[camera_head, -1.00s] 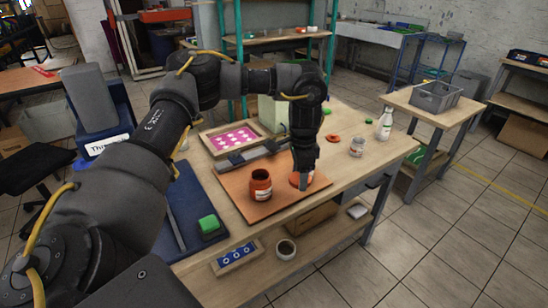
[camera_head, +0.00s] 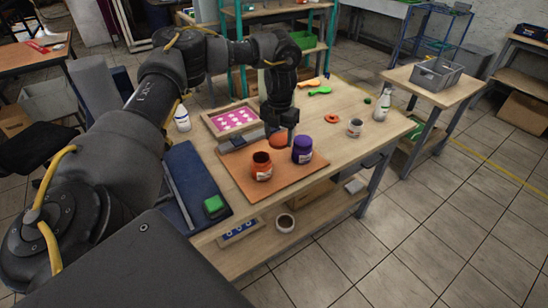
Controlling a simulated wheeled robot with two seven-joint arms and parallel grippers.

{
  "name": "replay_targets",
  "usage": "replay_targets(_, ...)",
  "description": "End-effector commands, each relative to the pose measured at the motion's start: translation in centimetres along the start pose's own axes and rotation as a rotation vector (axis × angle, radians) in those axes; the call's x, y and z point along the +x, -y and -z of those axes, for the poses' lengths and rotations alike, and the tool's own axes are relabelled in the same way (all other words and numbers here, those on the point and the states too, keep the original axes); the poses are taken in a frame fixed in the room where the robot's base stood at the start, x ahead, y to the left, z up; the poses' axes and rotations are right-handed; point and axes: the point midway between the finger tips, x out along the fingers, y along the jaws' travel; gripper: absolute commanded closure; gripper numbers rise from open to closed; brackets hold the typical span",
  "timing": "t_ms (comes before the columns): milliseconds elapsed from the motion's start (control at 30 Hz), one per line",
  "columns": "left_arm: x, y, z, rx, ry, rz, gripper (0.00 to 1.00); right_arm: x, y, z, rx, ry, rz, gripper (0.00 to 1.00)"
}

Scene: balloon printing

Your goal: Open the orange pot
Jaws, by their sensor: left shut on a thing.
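The orange pot (camera_head: 261,168) stands upright on the brown board (camera_head: 237,178), and its dark open mouth shows at the top. My left gripper (camera_head: 281,134) is shut on the round orange lid (camera_head: 279,140), behind and to the right of the pot. The lid is apart from the pot, and the fingers hide part of it. Whether the lid is held clear of the surface or touches it, I cannot tell for sure. My right gripper is not in view.
A purple pot (camera_head: 302,150) stands close to the right of the held lid. A small orange ring (camera_head: 332,119), a glass jar (camera_head: 354,128) and a white bottle (camera_head: 381,108) are further right. A pink-dotted tray (camera_head: 232,120) lies behind the board. The table's front right is clear.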

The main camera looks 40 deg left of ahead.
Motion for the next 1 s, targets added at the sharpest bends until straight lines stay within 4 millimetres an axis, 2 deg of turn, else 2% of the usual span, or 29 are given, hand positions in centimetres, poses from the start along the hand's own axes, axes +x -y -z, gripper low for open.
replay_targets(233,0.3,0.0,0.0,0.050,-0.001,0.000,0.69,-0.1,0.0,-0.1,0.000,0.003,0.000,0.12)
replay_targets(500,4.8,-0.1,0.1,0.048,-0.004,-0.002,0.69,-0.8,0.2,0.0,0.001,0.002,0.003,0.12)
replay_targets(633,6.1,0.0,0.0,0.047,-0.001,-0.001,0.69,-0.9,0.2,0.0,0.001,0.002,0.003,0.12)
replay_targets(867,6.8,-0.1,0.0,0.047,-0.002,-0.001,0.69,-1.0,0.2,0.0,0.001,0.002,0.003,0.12)
replay_targets(1000,8.6,0.0,0.1,0.047,-0.004,-0.001,0.69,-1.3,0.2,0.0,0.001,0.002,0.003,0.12)
